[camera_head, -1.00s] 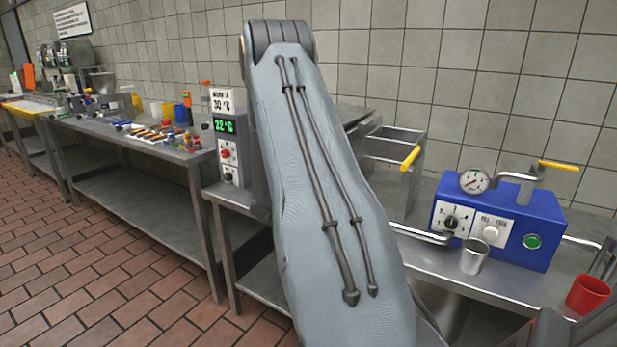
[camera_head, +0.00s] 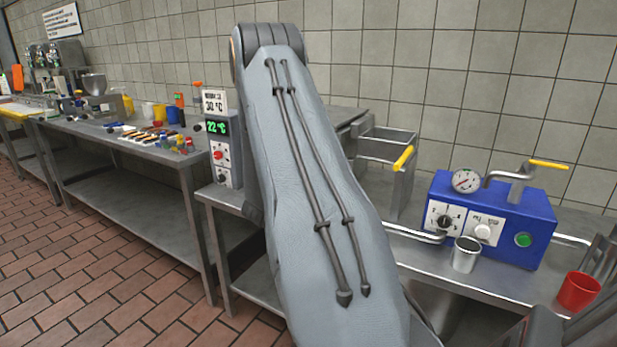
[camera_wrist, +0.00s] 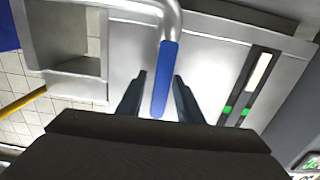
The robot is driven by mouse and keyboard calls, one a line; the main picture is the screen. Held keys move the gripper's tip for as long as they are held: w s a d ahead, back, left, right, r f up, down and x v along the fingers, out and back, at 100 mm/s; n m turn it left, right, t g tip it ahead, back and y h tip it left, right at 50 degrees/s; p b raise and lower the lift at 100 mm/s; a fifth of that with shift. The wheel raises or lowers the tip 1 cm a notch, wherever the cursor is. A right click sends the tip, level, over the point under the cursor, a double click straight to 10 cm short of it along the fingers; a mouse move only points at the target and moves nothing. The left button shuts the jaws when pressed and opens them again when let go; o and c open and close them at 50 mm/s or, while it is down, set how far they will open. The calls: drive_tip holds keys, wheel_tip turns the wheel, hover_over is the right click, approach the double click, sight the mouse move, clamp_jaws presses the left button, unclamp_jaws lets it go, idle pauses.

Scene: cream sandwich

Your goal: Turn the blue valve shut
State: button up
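The blue valve handle (camera_wrist: 165,78) shows in the wrist view as a blue bar on the end of a bent silver pipe. My gripper (camera_wrist: 160,75) has its two dark fingers apart, one on each side of the blue handle. A gap shows between the handle and each finger, so it is not gripped. I cannot make out the blue handle in the head view, where my grey arm covers the middle.
A blue machine (camera_head: 490,222) with a gauge, knobs and a yellow-handled lever (camera_head: 548,164) stands on the steel counter. A metal cup (camera_head: 466,255) and a red cup (camera_head: 578,291) stand before it. A yellow-handled steel container (camera_head: 385,146) is near the wall.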

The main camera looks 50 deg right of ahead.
drive_tip(key=v, duration=0.7)
drive_tip(key=shift+a+b, duration=0.4)
drive_tip(key=shift+b, duration=0.05)
drive_tip(key=w+a+n+t+y+p, duration=0.1)
drive_tip(key=w+a+n+t+y, duration=0.3)
drive_tip(key=a, duration=0.5)
drive_tip(key=w+a+n+t+y+p, duration=0.1)
drive_tip(key=w+a+n+y, duration=0.15)
drive_tip(key=a+y, duration=0.55)
drive_tip(key=s+a+f+n+y+p, duration=0.1)
drive_tip(key=s+a+n+y, duration=0.15)
drive_tip(key=a, duration=0.95)
drive_tip(key=s+a+n+g+y+p, duration=0.1)
drive_tip(key=s+a+n+g+y, duration=0.3)
drive_tip(key=s+a, duration=0.75)
drive_tip(key=s+a+r+n+g+p, duration=0.1)
drive_tip(key=s+g, duration=0.4)
drive_tip(key=s, duration=0.9)
drive_tip(key=shift+s+a+r+n+h, duration=0.35)
drive_tip(key=shift+n+h, duration=0.1)
drive_tip(key=shift+n, duration=0.15)
